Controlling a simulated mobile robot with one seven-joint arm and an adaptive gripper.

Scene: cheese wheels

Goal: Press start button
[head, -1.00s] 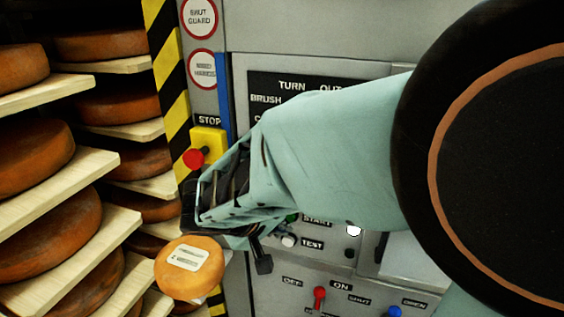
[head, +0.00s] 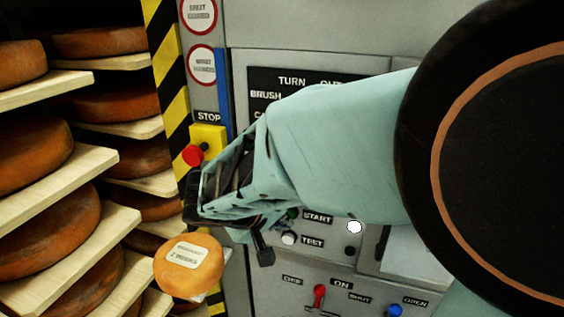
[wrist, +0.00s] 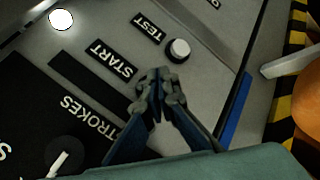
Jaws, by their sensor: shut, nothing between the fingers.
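The START label (head: 317,217) is on the grey control panel (head: 330,262) in the head view. A green button (head: 291,213) shows just left of it, mostly hidden by my gripper. My gripper (head: 279,222) is in front of the panel there; its fingertips are hard to make out from the head. In the wrist view, my gripper (wrist: 158,88) is shut and empty, its tips beside the START label (wrist: 110,60). The tips cover the place of the green button, so I cannot tell whether they touch it.
The white TEST button (head: 288,238) is close below the gripper; it also shows in the wrist view (wrist: 179,50). A red stop button (head: 193,155) on a yellow box is to the left. A labelled cheese wheel (head: 188,266) and shelves of cheese (head: 60,225) stand left.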

